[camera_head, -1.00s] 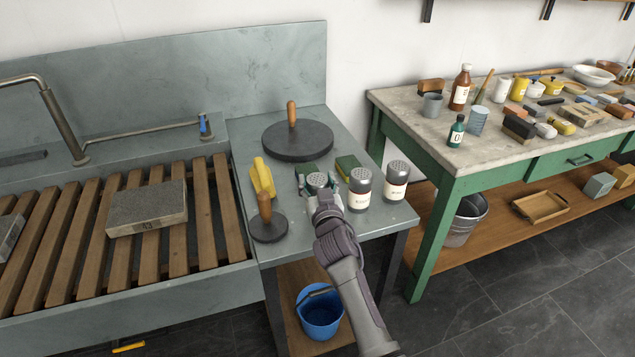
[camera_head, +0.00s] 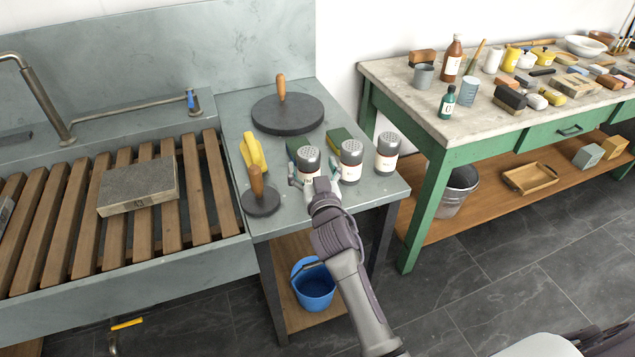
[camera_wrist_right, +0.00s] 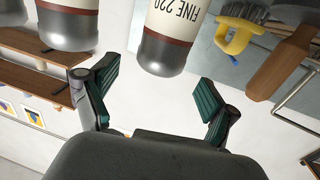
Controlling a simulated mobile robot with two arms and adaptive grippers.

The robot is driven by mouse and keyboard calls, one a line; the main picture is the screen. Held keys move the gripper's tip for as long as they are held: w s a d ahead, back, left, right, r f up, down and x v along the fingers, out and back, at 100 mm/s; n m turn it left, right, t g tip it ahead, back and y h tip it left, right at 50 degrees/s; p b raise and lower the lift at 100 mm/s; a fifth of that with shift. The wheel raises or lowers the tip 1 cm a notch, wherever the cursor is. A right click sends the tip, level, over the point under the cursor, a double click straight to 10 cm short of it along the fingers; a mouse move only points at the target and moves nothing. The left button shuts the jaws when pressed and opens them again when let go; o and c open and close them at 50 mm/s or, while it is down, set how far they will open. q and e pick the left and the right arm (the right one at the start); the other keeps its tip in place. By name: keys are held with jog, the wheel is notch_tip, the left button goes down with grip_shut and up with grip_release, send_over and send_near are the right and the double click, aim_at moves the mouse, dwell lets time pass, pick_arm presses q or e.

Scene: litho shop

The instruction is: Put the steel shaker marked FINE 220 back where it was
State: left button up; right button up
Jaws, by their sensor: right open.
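The steel shaker marked FINE 220 (camera_head: 309,162) stands upright on the grey side table, leftmost in a row of three similar shakers. Its label reads clearly in the right wrist view (camera_wrist_right: 168,35). My right gripper (camera_head: 314,177) is open at this shaker, with one finger on either side in the head view. In the right wrist view the open fingers (camera_wrist_right: 158,85) point toward the shaker, which is not clamped. The middle shaker (camera_head: 350,162) and the right shaker (camera_head: 386,154) stand close by on the right. My left gripper is not in view.
A dark disc with a wooden handle (camera_head: 287,116) lies behind, and a smaller one (camera_head: 262,202) lies left of the gripper. A yellow-handled brush (camera_head: 253,152) and a green-yellow block (camera_head: 340,140) are close. The slatted sink is left; the green bench (camera_head: 435,140) is right.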

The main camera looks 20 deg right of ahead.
jog(key=s, duration=0.7)
jog(key=s+a+f+n+g+y, duration=0.1)
jog(key=s+f+g, duration=0.3)
jog(key=f, duration=0.9)
jog(key=s+a+f+n+g+y, duration=0.1)
jog(key=s+f+g, duration=0.1)
jog(key=s+f, duration=0.8)
jog(key=s+a+f+n+g+y, duration=0.1)
jog(key=s+f+n+g, duration=0.15)
jog(key=f, duration=1.35)
jog(key=s+d+f+g, duration=0.2)
jog(key=s+f, duration=0.4)
jog(key=s, duration=0.4)
jog(key=s+d+f+g, duration=0.3)
jog(key=s+f, duration=0.3)
jog(key=s, duration=0.5)
jog(key=s+d+f+g, duration=0.2)
jog(key=s+f, duration=0.4)
jog(key=s, duration=0.5)
jog(key=shift+s+d+f+m+g+h, duration=0.15)
jog(key=shift+s+f+m+g+h, duration=0.2)
jog(key=shift+g, duration=0.3)
